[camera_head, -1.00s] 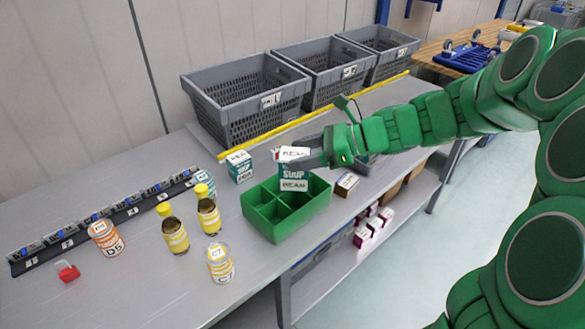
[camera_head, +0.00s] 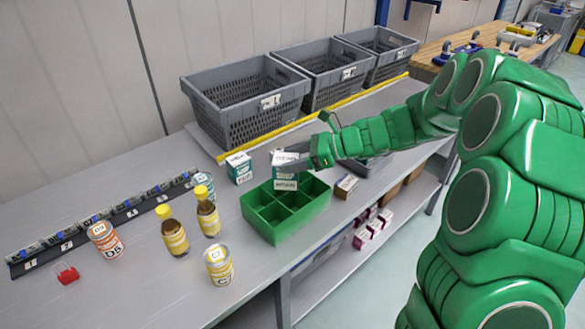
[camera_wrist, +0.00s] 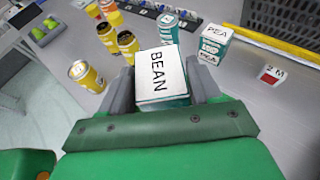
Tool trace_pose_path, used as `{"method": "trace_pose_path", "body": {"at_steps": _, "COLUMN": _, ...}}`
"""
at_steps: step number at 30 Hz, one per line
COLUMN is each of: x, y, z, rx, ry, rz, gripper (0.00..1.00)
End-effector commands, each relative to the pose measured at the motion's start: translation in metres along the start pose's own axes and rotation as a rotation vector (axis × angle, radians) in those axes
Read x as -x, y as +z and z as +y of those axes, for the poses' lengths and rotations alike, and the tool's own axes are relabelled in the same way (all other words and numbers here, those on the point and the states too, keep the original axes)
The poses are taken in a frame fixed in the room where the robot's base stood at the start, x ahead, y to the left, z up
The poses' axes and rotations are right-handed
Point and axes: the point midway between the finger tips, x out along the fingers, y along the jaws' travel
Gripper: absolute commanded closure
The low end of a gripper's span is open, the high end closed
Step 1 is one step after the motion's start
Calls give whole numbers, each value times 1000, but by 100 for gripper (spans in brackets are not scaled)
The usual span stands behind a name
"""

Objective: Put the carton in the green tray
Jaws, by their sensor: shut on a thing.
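The white and teal carton (camera_head: 286,169), labelled BEAN on top in the wrist view (camera_wrist: 160,76), is held upright between the fingers of my gripper (camera_head: 298,161). In the wrist view both grey fingers (camera_wrist: 160,92) press on its sides. The green tray (camera_head: 293,226) has several compartments and stands near the table's front edge. The carton is over the tray's back part, and its lower end overlaps the back compartments in the head view. I cannot tell whether its bottom is inside or just above. The compartments in view look empty.
A PEA carton (camera_head: 240,168) stands behind the tray at left. Yellow-capped bottles (camera_head: 208,213) and a C7 can (camera_head: 218,264) stand left of it. A small box (camera_head: 346,186) stands close on the right. Grey crates (camera_head: 246,104) line the back.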

Motion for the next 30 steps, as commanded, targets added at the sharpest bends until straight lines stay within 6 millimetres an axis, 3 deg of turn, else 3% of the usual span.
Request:
{"method": "trace_pose_path", "body": {"at_steps": 6, "x": -5, "y": -7, "z": -6, "rx": 0, "ry": 1, "rz": 0, "gripper": 79}}
{"method": "trace_pose_path", "body": {"at_steps": 13, "x": -16, "y": -33, "z": -6, "rx": -2, "ry": 0, "rz": 0, "gripper": 79}}
{"method": "trace_pose_path", "body": {"at_steps": 24, "x": -17, "y": -35, "z": -6, "rx": 1, "ry": 0, "rz": 0, "gripper": 79}}
{"method": "trace_pose_path", "body": {"at_steps": 25, "x": -17, "y": -36, "z": -6, "rx": 1, "ry": 0, "rz": 0, "gripper": 36}}
{"method": "trace_pose_path", "body": {"at_steps": 30, "x": -17, "y": -36, "z": -6, "rx": 1, "ry": 0, "rz": 0, "gripper": 11}}
